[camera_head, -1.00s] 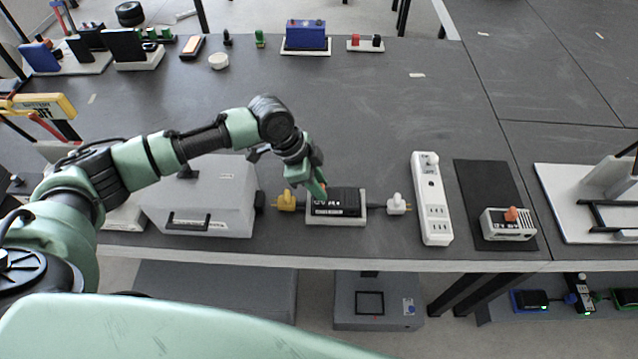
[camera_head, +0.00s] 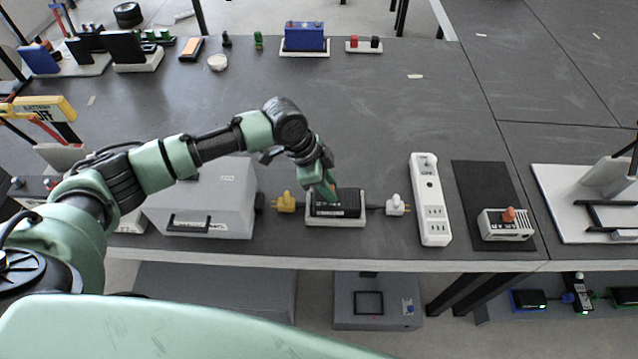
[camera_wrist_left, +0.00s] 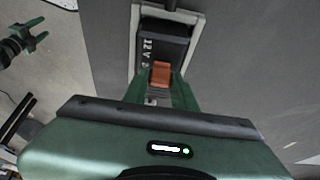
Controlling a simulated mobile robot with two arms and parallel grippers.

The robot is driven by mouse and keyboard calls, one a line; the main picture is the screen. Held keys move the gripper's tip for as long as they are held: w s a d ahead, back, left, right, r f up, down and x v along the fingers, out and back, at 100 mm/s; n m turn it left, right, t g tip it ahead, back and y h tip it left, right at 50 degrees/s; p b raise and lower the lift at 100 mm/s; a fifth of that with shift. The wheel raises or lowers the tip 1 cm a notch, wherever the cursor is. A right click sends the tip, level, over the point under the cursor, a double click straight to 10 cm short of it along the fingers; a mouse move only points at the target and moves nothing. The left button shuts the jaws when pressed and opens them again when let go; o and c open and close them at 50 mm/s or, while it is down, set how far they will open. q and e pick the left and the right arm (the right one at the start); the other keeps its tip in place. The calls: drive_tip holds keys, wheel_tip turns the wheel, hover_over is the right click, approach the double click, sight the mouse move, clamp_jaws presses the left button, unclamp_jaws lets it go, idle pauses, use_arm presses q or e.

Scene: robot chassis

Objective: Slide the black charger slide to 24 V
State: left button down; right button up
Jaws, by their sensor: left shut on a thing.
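The black charger (camera_head: 347,205) sits in a white base (camera_head: 335,222) near the table's front edge. In the left wrist view the charger (camera_wrist_left: 163,40) shows "12 V" lettering, with its orange slide (camera_wrist_left: 160,72) beyond that lettering, toward the gripper. The further lettering is partly hidden, so I cannot read the exact setting. My left gripper (camera_head: 330,194) points down onto the charger, its green fingers closed on either side of the slide. My right gripper (camera_wrist_left: 28,42) shows only in the left wrist view, upper left, fingers apart, away from the charger.
A yellow plug (camera_head: 285,202) and a white plug (camera_head: 397,205) flank the charger. A grey case (camera_head: 205,195) stands at left. A white power strip (camera_head: 430,200) and a black mat (camera_head: 487,180) lie at right.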

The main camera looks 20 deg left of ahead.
sight(319, 197)
use_arm(q)
drive_tip(key=shift+w+d, duration=0.1)
drive_tip(key=shift+d, duration=0.2)
drive_tip(key=c, duration=1.1)
unclamp_jaws()
drive_tip(key=b+v, duration=0.1)
drive_tip(key=v, duration=0.7)
drive_tip(key=shift+f, duration=0.15)
